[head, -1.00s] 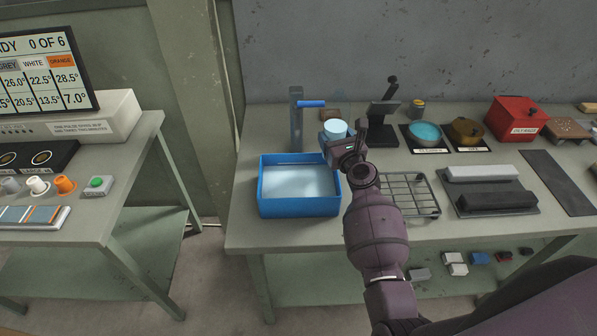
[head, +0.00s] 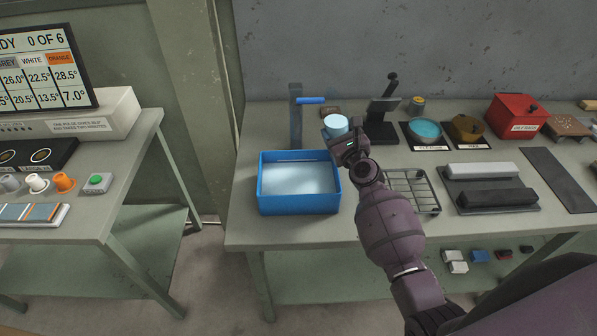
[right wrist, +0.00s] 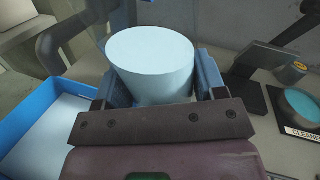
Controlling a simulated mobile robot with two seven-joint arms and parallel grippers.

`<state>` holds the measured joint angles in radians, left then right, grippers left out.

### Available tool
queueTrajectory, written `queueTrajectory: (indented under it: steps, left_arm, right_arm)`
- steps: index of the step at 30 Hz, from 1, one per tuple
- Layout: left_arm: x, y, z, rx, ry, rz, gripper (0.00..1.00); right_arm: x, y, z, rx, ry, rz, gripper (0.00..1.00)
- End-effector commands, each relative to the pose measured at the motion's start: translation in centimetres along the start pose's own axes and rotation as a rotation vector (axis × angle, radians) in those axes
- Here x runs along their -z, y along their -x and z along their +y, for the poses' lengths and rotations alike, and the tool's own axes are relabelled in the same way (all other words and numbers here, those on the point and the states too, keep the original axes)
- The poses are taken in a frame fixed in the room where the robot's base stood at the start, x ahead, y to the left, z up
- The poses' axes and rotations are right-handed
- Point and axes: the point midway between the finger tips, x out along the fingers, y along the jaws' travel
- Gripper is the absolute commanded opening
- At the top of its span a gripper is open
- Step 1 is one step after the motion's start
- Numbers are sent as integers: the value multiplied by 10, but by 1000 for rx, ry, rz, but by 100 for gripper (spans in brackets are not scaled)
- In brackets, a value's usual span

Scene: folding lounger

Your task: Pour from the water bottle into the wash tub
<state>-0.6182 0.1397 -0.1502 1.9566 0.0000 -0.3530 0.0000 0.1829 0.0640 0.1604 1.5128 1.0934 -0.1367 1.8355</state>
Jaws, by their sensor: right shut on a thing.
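The wash tub (head: 298,206) is a blue rectangular basin with pale contents, on the bench at the middle of the head view. Its blue rim also shows at the left of the right wrist view (right wrist: 28,118). The water bottle (head: 335,122) shows as a pale blue, round-topped thing just beyond the tub's back right corner. It stands large between the fingers in the right wrist view (right wrist: 152,62). My right gripper (head: 342,137) is shut on it, and the bottle looks roughly upright. Its lower part is hidden by the gripper. My left gripper is not in view.
A tap with a blue lever (head: 296,112) stands behind the tub. A wire rack (head: 412,190) lies right of it, with a black stand (head: 378,125) behind. A teal dish (head: 425,130), a brass pot (head: 466,130) and a red box (head: 516,118) stand farther right.

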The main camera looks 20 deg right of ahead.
Motion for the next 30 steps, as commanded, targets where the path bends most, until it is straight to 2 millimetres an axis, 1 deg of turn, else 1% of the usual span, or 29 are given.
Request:
queueTrajectory:
  steps: [4, 11, 23, 27, 30]
  left_arm:
    - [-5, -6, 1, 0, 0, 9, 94]
    - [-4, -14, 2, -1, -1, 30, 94]
    - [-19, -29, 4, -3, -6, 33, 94]
    - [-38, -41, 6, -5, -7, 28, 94]
    - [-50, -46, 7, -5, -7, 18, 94]
  right_arm:
    - [1, -1, -2, 1, 74, -19, 30]
    - [2, -1, -5, 2, 187, -42, 30]
    - [5, -2, -6, 1, 382, -83, 30]
    - [23, -2, -6, -1, 452, -93, 30]
    - [28, -2, -9, 1, 501, -105, 30]
